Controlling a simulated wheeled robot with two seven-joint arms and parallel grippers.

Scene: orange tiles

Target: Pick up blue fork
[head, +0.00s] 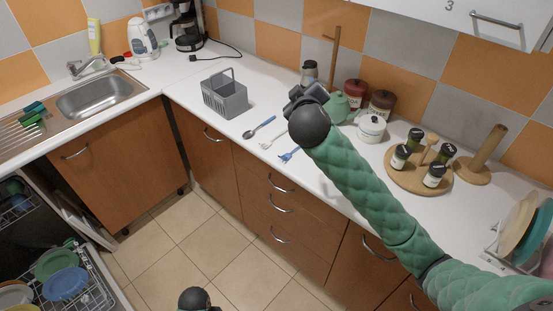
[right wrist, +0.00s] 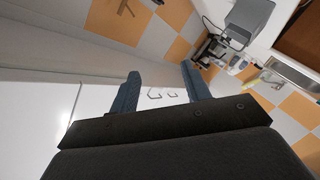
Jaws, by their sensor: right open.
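The blue fork (head: 288,155) lies on the white countertop near its front edge in the head view, with its tines toward the edge. My right gripper (head: 303,96) is above the counter, up and to the right of the fork and apart from it; the dark wrist partly hides it. In the right wrist view its two blue-grey fingers (right wrist: 160,84) are spread with nothing between them. The fork does not show in that view. My left gripper is not visible.
A green teapot (head: 338,108), white pot (head: 371,129) and spice stand (head: 408,178) are to the right. An open dishwasher (head: 92,293) is lower left.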

